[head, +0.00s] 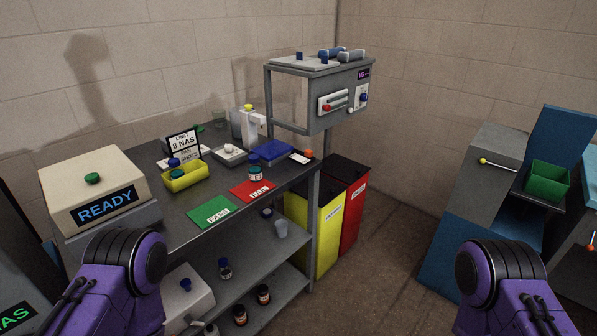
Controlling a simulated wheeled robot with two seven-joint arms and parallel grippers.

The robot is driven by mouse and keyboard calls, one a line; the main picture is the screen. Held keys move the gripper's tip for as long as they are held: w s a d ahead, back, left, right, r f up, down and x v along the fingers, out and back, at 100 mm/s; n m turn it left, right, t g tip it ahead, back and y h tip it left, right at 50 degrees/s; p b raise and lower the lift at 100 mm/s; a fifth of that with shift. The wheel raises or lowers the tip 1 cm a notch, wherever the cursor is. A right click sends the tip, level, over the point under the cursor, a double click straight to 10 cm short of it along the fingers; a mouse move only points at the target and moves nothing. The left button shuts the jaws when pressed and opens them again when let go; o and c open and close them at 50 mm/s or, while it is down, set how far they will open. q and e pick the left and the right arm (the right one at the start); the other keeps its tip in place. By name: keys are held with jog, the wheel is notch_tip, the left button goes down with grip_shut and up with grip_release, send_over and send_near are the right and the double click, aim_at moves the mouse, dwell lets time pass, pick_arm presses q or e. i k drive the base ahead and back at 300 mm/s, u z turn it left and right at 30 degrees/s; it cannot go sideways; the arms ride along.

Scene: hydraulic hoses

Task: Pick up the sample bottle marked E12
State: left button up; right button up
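Several small sample bottles are in the head view, but their markings are too small to read, so I cannot tell which is E12. One dark-capped bottle (255,173) stands on the bench top between the green PASS card (211,212) and the blue tray, beside the red card (252,190). A blue-capped bottle (225,269) stands on the middle shelf. Two brown bottles, one orange-capped-looking (264,295) and one nearby (240,315), stand lower down. My purple arms show at the bottom left and right; both grippers are out of view.
The metal bench (150,228) carries a READY machine (95,190), a yellow tray (184,177) and a blue tray (272,152). Yellow (317,235) and red bins (352,215) stand at its right end. A blue station with a green bin (546,182) is right; floor between is clear.

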aim_at(255, 168)
jog(key=z, duration=1.7)
jog(key=i, duration=1.7)
jog(key=u, duration=1.25)
